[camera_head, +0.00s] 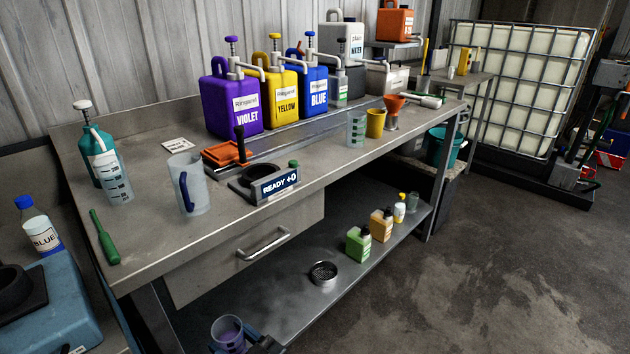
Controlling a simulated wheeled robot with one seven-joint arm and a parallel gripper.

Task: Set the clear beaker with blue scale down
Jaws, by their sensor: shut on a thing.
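A clear beaker (227,329) with a violet tint inside is low at the bottom edge of the head view, in front of the bench. Its rim faces up toward the camera. My gripper (245,342), dark and partly cut off by the picture edge, is shut on this beaker. Its fingers and the beaker's lower part are largely hidden, and no scale can be made out on it. Another clear beaker with dark scale marks (116,180) stands upright at the bench's left.
The steel bench (150,235) has free room at its front left, beside a green tool (104,238). A clear jug with blue handle (200,187), a READY display (278,184) and violet, yellow and blue canisters (231,108) stand on it. The lower shelf (300,300) holds small bottles.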

